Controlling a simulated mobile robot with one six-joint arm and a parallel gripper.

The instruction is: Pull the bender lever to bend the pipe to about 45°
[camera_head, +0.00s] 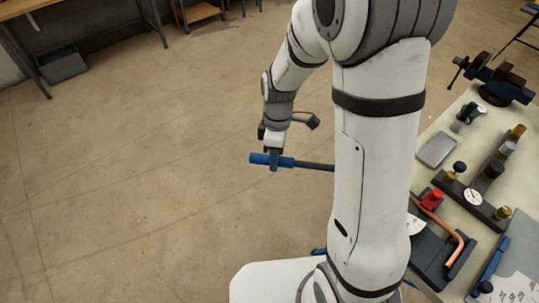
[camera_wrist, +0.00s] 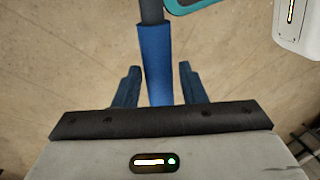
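The bender lever is a dark rod (camera_head: 315,166) with a blue grip (camera_head: 259,159), reaching left past the bench edge; my arm hides its middle. My gripper (camera_head: 274,165) is at the blue grip. In the wrist view, the blue grip (camera_wrist: 156,65) lies between my two fingers (camera_wrist: 160,85), with a narrow gap on the right, so they look open around it. The copper pipe (camera_head: 440,222) sits in the dark bender (camera_head: 430,252) on the bench and shows a curve. A white dial (camera_head: 416,226) is partly hidden by my arm.
The workbench (camera_head: 450,150) on the right holds a vise (camera_head: 500,82), a grey tray (camera_head: 436,149), a gauge manifold (camera_head: 473,197) and a red part (camera_head: 432,200). Open floor (camera_head: 130,190) lies left of the lever. A grey bin (camera_head: 62,64) stands at the far left.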

